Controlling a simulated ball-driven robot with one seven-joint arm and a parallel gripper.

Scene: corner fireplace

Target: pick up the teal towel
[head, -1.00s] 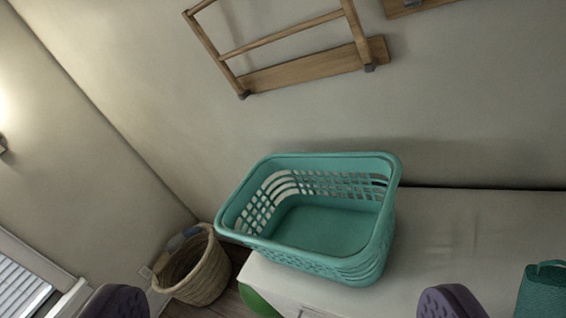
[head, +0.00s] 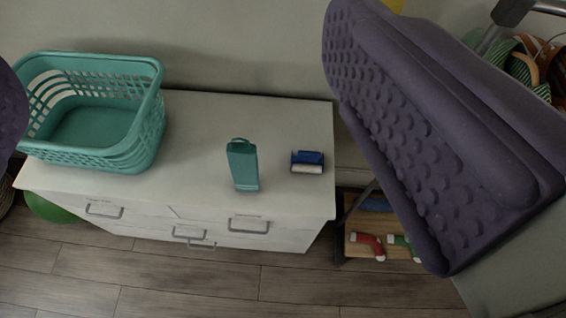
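I cannot make out a teal towel for certain. A teal upright item with a loop on top (head: 242,165) stands on the white drawer cabinet (head: 200,150); it looks more like a bottle than folded cloth. My gripper (head: 185,115) shows as two purple, bumpy fingers, one cut off at the left edge and one large at the right. They are wide apart with nothing held between them. The right finger hides part of the scene behind it.
A teal laundry basket (head: 150,120), seemingly empty, sits on the cabinet's left end. A blue and white item (head: 307,162) lies right of the bottle-like item. A low wooden shelf (head: 358,222) holds red and green sock-like things. Wood floor (head: 180,285) is clear in front.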

